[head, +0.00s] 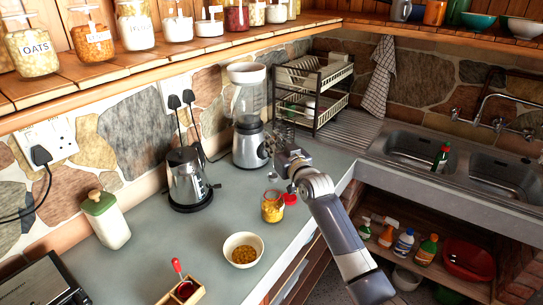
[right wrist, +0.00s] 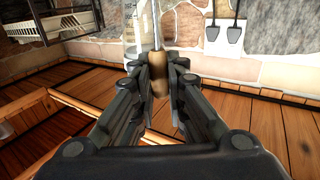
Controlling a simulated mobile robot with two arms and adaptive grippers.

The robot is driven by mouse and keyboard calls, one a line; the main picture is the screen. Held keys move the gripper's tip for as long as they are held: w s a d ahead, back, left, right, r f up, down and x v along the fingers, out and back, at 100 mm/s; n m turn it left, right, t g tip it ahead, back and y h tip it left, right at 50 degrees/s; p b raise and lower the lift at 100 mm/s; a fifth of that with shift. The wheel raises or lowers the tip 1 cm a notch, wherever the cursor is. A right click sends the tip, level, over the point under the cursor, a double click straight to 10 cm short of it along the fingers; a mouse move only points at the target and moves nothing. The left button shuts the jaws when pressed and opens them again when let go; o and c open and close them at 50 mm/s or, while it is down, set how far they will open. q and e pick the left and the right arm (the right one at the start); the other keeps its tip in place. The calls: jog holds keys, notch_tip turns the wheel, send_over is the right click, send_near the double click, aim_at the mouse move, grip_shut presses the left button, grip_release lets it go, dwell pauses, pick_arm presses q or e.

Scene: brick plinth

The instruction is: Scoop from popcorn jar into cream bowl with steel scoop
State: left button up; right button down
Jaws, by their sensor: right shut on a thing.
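The popcorn jar (head: 272,212), a small glass jar with yellow contents, stands on the counter below my right gripper (head: 279,155). The cream bowl (head: 243,238) sits nearer, to the left of the jar, and holds golden-brown pieces. In the right wrist view my right gripper (right wrist: 158,78) is shut on the wooden handle of the steel scoop (right wrist: 155,88), whose thin metal shaft extends away from the fingers. In the head view a small shiny piece above the jar may be the scoop's end. My left gripper is not in view.
A blender (head: 248,145) and kettle (head: 187,180) stand behind the bowl and jar. A wooden box (head: 187,294) with a red-handled tool is at the front; a green-lidded canister (head: 106,222) is left. The sink (head: 415,148) is right.

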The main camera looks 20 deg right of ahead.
jog(key=shift+a+f+b, duration=0.15)
jog(key=shift+f+b, duration=1.4)
jog(key=shift+f, duration=0.35)
notch_tip(320, 180, down, 13)
jog(key=b, duration=0.9)
jog(key=shift+r, duration=0.3)
jog(key=shift+r+p, duration=6.3)
jog(key=shift+r, duration=0.95)
